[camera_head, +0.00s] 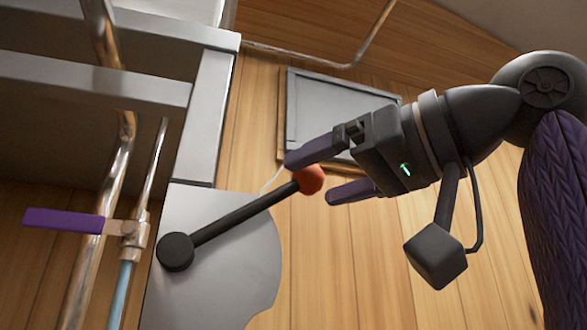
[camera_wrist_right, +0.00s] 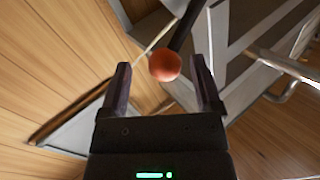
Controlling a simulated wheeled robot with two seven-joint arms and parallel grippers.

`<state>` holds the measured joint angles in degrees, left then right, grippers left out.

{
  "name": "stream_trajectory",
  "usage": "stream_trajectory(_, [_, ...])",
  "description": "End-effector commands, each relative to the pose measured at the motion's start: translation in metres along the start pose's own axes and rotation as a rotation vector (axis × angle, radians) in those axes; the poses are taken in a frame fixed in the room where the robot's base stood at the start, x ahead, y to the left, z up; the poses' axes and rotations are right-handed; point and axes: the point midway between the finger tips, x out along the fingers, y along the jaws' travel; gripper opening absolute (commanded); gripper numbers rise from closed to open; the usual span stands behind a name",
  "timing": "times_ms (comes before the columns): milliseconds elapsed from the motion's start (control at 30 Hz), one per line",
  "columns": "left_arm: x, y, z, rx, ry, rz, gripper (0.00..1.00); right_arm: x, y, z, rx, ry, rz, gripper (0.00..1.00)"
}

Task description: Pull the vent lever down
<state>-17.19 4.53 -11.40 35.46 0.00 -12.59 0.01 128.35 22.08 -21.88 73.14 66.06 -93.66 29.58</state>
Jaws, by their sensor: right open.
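The vent lever (camera_head: 240,214) is a dark rod with an orange-red ball knob (camera_head: 312,179) at its end. Its round black pivot (camera_head: 175,252) sits on a grey plate (camera_head: 215,290). The rod slants up to the right from the pivot. My right gripper (camera_head: 307,178) comes in from the right, open, with one finger above the knob and one below it. In the right wrist view the knob (camera_wrist_right: 165,66) shows between the two open fingertips, and the rod (camera_wrist_right: 187,27) runs away behind it. I cannot tell whether a finger touches the knob. My left gripper is not in view.
A purple-handled valve (camera_head: 65,220) sits on copper pipes at the left. Grey metal beams (camera_head: 95,85) cross the upper left. A grey framed panel (camera_head: 335,105) is on the wooden wall behind my right gripper. Bare wood lies below the gripper.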

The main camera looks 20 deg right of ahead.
Motion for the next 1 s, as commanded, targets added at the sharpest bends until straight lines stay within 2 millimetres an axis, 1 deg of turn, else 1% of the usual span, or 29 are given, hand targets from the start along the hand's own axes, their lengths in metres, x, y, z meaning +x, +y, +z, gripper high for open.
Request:
stream_trajectory(33, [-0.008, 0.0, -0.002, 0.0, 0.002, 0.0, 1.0, 0.011, -0.001, -0.004, 0.0, -0.003, -0.001, 0.82])
stream_trajectory(100, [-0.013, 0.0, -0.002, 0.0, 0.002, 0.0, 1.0, 0.024, -0.001, -0.004, 0.0, -0.002, 0.0, 0.82])
stream_trajectory(200, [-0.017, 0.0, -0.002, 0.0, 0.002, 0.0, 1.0, 0.037, -0.001, -0.003, -0.001, -0.001, -0.001, 0.82])
stream_trajectory(300, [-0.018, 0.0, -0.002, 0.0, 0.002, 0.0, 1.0, 0.042, 0.0, -0.001, 0.0, 0.001, -0.001, 0.82])
stream_trajectory(500, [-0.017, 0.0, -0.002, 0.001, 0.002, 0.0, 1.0, 0.043, 0.0, -0.001, 0.0, 0.002, 0.0, 0.82])
stream_trajectory(533, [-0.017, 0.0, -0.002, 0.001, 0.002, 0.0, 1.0, 0.043, 0.0, -0.001, 0.0, 0.002, 0.0, 0.78])
stream_trajectory(567, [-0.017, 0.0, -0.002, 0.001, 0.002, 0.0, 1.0, 0.043, 0.0, -0.001, 0.0, 0.002, 0.0, 0.71])
stream_trajectory(600, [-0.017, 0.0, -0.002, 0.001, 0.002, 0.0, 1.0, 0.043, 0.0, -0.001, 0.0, 0.002, 0.0, 0.63])
stream_trajectory(667, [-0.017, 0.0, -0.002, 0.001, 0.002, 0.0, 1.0, 0.043, 0.0, -0.001, 0.0, 0.002, 0.0, 0.5])
stream_trajectory(700, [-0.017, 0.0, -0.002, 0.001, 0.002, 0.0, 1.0, 0.043, 0.0, -0.001, 0.0, 0.002, 0.0, 0.42])
stream_trajectory(767, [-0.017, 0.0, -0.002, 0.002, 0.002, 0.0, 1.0, 0.043, 0.0, -0.001, 0.0, 0.002, 0.0, 0.29])
stream_trajectory(800, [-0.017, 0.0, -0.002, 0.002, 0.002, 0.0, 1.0, 0.043, 0.0, -0.001, 0.0, 0.002, 0.0, 0.2])
stream_trajectory(900, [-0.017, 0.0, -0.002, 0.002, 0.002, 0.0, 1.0, 0.043, 0.0, -0.001, 0.0, 0.002, 0.0, 0.0])
stream_trajectory(1000, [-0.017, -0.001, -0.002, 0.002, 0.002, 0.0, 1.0, 0.042, 0.0, -0.001, 0.0, 0.002, 0.0, 0.0])
